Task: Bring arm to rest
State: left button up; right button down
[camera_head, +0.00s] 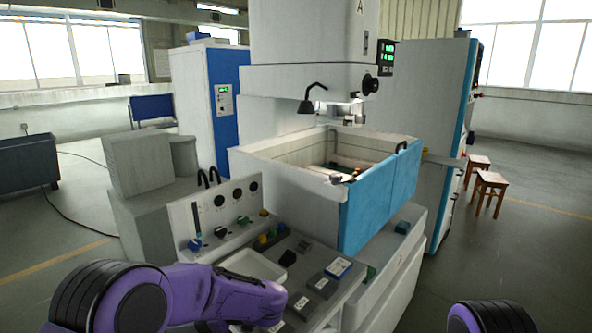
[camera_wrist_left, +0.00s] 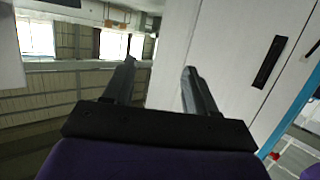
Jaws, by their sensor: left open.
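My left arm (camera_head: 185,295), purple with black joint rings, comes in from the lower left in the head view. It reaches across in front of the control desk, and its far end drops toward the bottom edge. The left gripper is not clearly seen there. In the left wrist view my left gripper (camera_wrist_left: 159,70) has its two dark fingers apart with nothing between them. A pale cabinet-like surface (camera_wrist_left: 235,50) lies beyond the fingers. A purple part of my right arm (camera_head: 485,318) shows at the bottom right of the head view; its gripper is out of view.
A control desk (camera_head: 335,290) with knobs, buttons and a white tray (camera_head: 252,266) stands close to the left arm. Behind it is the erosion machine's tank (camera_head: 380,205) with a blue front. Wooden stools (camera_head: 489,185) stand at the right. Floor is open at the right.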

pick_arm(q)
jog(key=s+a+f+m+t+h+b, duration=0.1)
jog(key=s+a+f+m+t+h, duration=0.15)
jog(key=f, duration=0.55)
jog(key=s+a+f+m+t+h+b, duration=0.1)
jog(key=s+a+f+m+t+b, duration=0.2)
jog(key=f, duration=0.4)
jog(key=s+a+f+m+t+h, duration=0.1)
jog(key=s+a+f+m+t, duration=0.2)
jog(key=f, duration=0.5)
jog(key=s+d+f+m+g+h+b, duration=0.1)
jog(key=s+f, duration=0.4)
jog(key=s, duration=0.7)
jog(key=s+d+f+m+g+h, duration=0.2)
jog(key=s+f+g+h, duration=0.2)
jog(key=s, duration=0.8)
jog(key=shift+s+f+h+b, duration=0.15)
jog(key=shift+f+h+b, duration=0.3)
jog(key=shift+h, duration=0.5)
